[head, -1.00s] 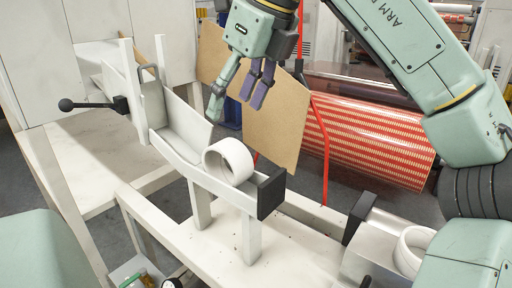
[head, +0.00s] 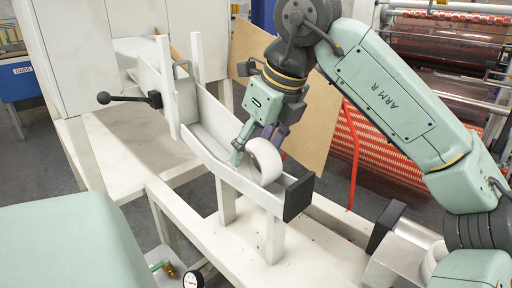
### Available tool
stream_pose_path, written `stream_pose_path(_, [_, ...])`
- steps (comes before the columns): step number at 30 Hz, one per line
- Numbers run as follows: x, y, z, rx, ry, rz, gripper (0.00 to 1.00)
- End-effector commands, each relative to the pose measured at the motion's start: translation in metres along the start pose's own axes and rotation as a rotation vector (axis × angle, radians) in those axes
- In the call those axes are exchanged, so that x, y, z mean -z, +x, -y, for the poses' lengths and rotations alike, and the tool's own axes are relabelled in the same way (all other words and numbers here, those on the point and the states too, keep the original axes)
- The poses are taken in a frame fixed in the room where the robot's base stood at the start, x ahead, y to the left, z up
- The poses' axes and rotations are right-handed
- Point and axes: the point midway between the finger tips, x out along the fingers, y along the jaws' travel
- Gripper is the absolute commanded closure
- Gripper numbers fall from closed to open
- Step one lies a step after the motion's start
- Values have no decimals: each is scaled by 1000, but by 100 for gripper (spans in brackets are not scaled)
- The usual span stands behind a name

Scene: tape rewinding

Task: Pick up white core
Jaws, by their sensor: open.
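The white core (head: 265,161), a short thick ring, sits on edge near the low end of the white chute (head: 215,153). My gripper (head: 248,155) is down at the core, pointing downward from above. One greenish finger shows at the core's left side, over the chute wall. The darker purple fingers show behind the core and are partly hidden by it. The jaws are open, and I cannot tell whether any finger touches the core.
A black stop block (head: 299,197) closes the chute's low end. A black-knobbed lever (head: 128,98) sticks out at the chute's upper left. A brown board (head: 310,112) stands close behind my gripper. A second white ring (head: 434,258) is at lower right, partly hidden by my arm.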

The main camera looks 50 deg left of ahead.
Motion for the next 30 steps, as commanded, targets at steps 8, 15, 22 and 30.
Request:
stream_pose_path(8, [0, 0, 0, 1, 0, 0, 41])
stream_pose_path(15, [0, 0, 0, 0, 0, 0, 57])
stream_pose_path(22, [0, 0, 0, 0, 0, 0, 73])
stream_pose_path(30, [0, 0, 0, 0, 0, 0, 77])
